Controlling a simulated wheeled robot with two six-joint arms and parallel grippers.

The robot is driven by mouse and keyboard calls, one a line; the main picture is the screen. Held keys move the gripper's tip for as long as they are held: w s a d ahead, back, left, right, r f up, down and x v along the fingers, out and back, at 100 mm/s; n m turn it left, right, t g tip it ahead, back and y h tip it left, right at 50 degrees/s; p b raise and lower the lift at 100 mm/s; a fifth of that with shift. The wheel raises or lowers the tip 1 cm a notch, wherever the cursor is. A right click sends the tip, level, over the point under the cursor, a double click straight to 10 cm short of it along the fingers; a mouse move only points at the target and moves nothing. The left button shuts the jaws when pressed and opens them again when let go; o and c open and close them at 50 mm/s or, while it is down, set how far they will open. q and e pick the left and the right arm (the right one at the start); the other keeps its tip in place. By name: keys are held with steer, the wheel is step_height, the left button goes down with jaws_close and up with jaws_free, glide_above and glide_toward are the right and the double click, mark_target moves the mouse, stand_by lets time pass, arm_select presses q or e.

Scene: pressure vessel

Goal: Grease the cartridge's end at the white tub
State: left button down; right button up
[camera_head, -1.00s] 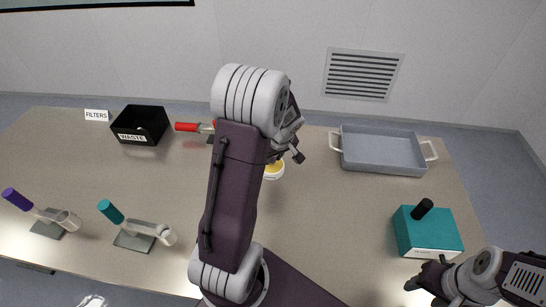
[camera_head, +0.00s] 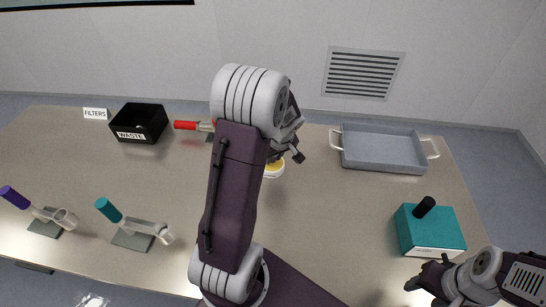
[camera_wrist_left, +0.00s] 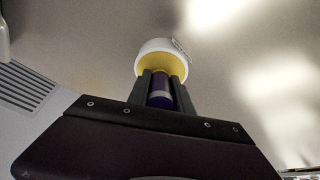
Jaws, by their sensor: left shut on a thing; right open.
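The white tub (camera_wrist_left: 181,47) with yellow grease inside shows in the left wrist view, just beyond my left fingertips. In the head view only part of the tub (camera_head: 273,174) shows, behind my left arm. My left gripper (camera_wrist_left: 160,82) is shut on the purple cartridge (camera_wrist_left: 160,99), which has a pale band. The cartridge's far end overlaps the yellow grease in the picture; I cannot tell whether it touches. The cartridge is hidden in the head view. My right gripper (camera_head: 427,284) is open and empty at the lower right, near the teal box.
A grey tray (camera_head: 383,164) with handles stands at the back right. A teal box (camera_head: 428,233) with a black knob is at the right. A black waste bin (camera_head: 140,136), a red-handled tool (camera_head: 188,125), and purple-handled (camera_head: 16,198) and teal-handled (camera_head: 110,210) fixtures stand left. The table's middle right is clear.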

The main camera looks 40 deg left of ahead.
arm_select(q)
steer(key=shift+f+b, duration=0.1)
steer(key=shift+b, duration=0.2)
arm_select(e)
steer(key=shift+f, duration=0.3)
stand_by(0.9)
arm_select(q)
step_height(320, 180, up, 7)
steer(key=p, duration=0.5)
arm_select(e)
step_height(320, 180, up, 5)
steer(key=shift+r, duration=0.1)
stand_by(0.4)
